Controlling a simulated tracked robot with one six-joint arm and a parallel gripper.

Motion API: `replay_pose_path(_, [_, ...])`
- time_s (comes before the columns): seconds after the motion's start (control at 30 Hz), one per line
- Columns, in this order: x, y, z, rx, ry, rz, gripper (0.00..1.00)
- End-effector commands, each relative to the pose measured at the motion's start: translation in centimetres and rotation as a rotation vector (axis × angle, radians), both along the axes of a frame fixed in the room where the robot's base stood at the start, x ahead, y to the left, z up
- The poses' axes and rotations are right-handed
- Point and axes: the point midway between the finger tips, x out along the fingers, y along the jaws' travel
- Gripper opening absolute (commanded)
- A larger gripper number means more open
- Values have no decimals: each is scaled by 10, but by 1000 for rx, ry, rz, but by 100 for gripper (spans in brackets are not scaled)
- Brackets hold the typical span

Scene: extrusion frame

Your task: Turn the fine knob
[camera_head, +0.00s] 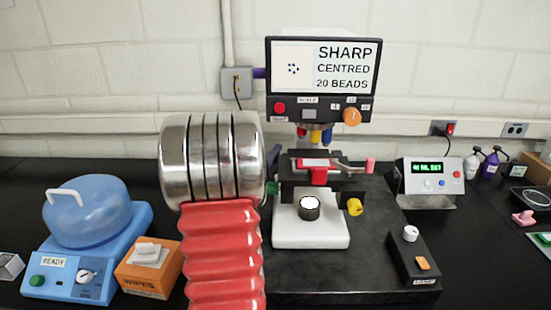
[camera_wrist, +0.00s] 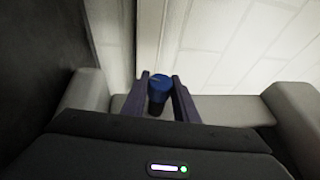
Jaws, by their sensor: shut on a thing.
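In the wrist view my gripper (camera_wrist: 160,78) has its two dark purple fingers closed around a blue round knob (camera_wrist: 158,86), which has a pale mark on its top. No label shows on it, so I cannot read whether it is the fine knob. In the head view my silver and red arm covers the left side of the microscope (camera_head: 311,232) and hides most of my gripper; the blue knob is hidden there. The microscope's screen (camera_head: 323,67) reads "SHARP CENTRED 20 BEADS". A yellow knob (camera_head: 354,206) sits at its right side, and a green knob (camera_head: 271,188) shows at its left.
A blue centrifuge-like machine (camera_head: 90,240) marked READY and an orange wipes box (camera_head: 148,268) stand left of my arm. A black control box (camera_head: 413,257) sits front right. A display unit (camera_head: 432,183) stands behind it. The black bench at front right is mostly clear.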

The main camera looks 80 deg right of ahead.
Motion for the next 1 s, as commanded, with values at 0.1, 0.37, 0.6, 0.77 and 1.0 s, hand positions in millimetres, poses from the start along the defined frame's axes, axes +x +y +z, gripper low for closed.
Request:
replay_pose_path(0.1, [-1,0,-2,32,5,-1,4])
replay_pose_path(0.37, [-1,0,-3,42,8,-1,4])
replay_pose_path(0.6, [-1,0,-2,40,8,-1,39])
replay_pose_path(0.77, [0,0,-2,39,7,0,45])
replay_pose_path(1.0, [0,2,-1,37,8,0,45])
